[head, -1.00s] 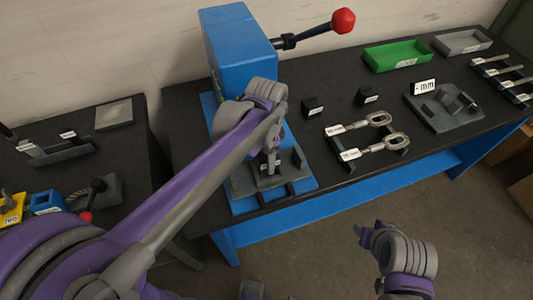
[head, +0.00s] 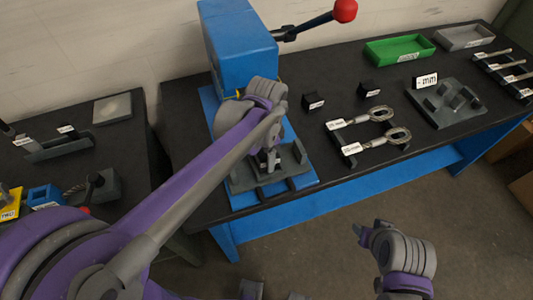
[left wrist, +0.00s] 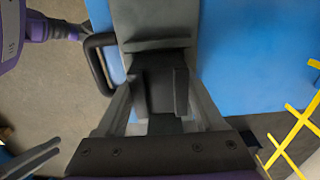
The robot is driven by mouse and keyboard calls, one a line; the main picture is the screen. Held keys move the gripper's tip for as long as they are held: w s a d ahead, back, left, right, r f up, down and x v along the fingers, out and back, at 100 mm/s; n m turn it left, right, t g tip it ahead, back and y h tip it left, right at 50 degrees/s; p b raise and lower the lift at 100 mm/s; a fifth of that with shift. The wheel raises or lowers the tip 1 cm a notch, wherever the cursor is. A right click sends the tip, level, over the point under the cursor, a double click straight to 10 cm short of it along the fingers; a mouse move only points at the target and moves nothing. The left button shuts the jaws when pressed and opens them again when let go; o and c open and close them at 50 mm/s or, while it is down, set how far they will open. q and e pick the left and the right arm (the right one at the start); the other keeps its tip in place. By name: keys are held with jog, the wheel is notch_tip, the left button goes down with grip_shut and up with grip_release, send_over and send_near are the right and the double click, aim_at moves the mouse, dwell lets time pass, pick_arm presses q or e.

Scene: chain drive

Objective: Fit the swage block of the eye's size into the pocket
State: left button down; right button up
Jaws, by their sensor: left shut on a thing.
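My left gripper (head: 268,162) is low over the grey fixture (head: 243,184) at the foot of the blue press (head: 238,50). In the left wrist view, its fingers (left wrist: 165,105) are shut on a dark block (left wrist: 157,82) beside a grey part of the fixture (left wrist: 155,25). The gripper and arm hide most of the pocket, and I cannot tell whether the block is seated. Two dark labelled blocks (head: 313,102) and (head: 369,90) stand on the bench. Two cable eyes (head: 380,114) and (head: 398,135) lie on a dark rack. My right gripper (head: 364,234) hangs before the bench; its fingers are unclear.
The press lever has a red knob (head: 345,10). A green tray (head: 398,50) and a grey tray (head: 464,38) stand at the back right. A grey fixture plate (head: 447,106) lies right of the eyes. A side bench (head: 120,150) stands at the left.

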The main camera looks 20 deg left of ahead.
pick_arm(q)
jog(key=shift+f, duration=0.1)
grip_release()
notch_tip(320, 180, up, 11)
jog(key=shift+f, duration=0.1)
dwell(0.4)
jog(key=s+a+f+n+t, duration=0.2)
jog(key=s+f+n, duration=0.1)
jog(key=s+f, duration=0.1)
jog(key=s+a+f+n+t, duration=0.1)
jog(key=s+a+f+n, duration=0.1)
jog(key=s+f+n, duration=0.2)
jog(key=s+a+f+n+t, duration=0.2)
jog(key=s+f+n, duration=0.2)
jog(key=s, duration=0.1)
jog(key=shift+s+a+t, duration=0.1)
jog(key=shift+a+t, duration=0.2)
